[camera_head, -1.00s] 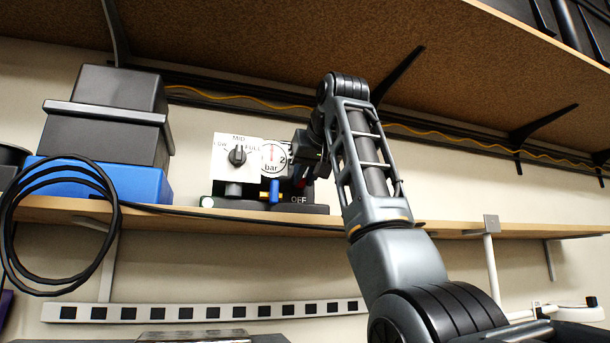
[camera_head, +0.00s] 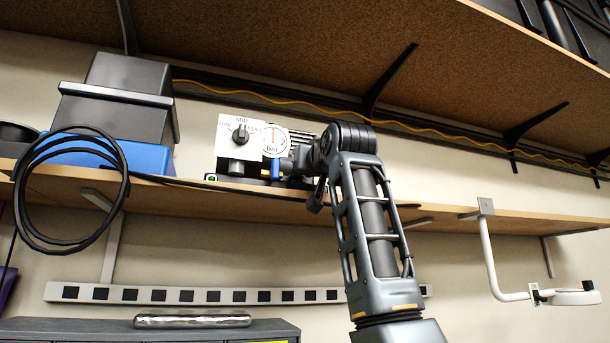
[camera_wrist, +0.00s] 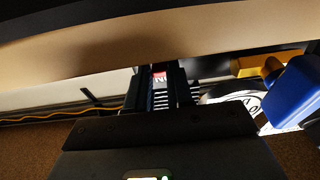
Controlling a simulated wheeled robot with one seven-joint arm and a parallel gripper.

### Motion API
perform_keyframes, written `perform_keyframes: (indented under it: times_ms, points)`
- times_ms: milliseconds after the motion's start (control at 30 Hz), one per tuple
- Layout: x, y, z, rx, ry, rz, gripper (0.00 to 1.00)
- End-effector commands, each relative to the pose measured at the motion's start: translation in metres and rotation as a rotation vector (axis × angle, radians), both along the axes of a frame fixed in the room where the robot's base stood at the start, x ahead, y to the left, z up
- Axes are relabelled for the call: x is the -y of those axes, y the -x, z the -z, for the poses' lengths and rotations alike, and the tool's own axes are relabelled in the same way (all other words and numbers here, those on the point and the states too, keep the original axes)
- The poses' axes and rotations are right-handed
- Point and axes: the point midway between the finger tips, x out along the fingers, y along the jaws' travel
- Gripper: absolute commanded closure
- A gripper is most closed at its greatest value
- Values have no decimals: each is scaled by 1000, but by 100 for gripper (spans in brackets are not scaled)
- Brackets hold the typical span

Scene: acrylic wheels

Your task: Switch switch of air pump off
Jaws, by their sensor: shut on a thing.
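The air pump (camera_head: 238,140) stands on the wooden shelf, with a white panel, a black dial (camera_head: 240,136), a round gauge (camera_head: 278,141) and a blue-handled valve (camera_head: 275,167). My arm covers its right front part in the head view, including the switch. In the wrist view a small red switch (camera_wrist: 160,76) with white lettering shows between the fingers of my gripper (camera_wrist: 161,83), which is shut on it. The blue handle (camera_wrist: 292,95) and part of the gauge (camera_wrist: 240,104) are close by on the right there. Whether the switch is on or off is unclear.
The wooden shelf (camera_head: 440,233) runs under the pump; another shelf (camera_head: 300,55) hangs above. Black and blue boxes (camera_head: 118,115) stand left of the pump. A black cable coil (camera_head: 22,215) hangs at the far left.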

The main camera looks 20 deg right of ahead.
Motion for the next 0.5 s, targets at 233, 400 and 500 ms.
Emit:
perform_keyframes:
  times_ms: [233,400,500]
  points:
    - [0,-1,5,71,0,0,100]
    - [0,-1,5,83,0,0,100]
    - [0,-1,4,84,0,0,100]
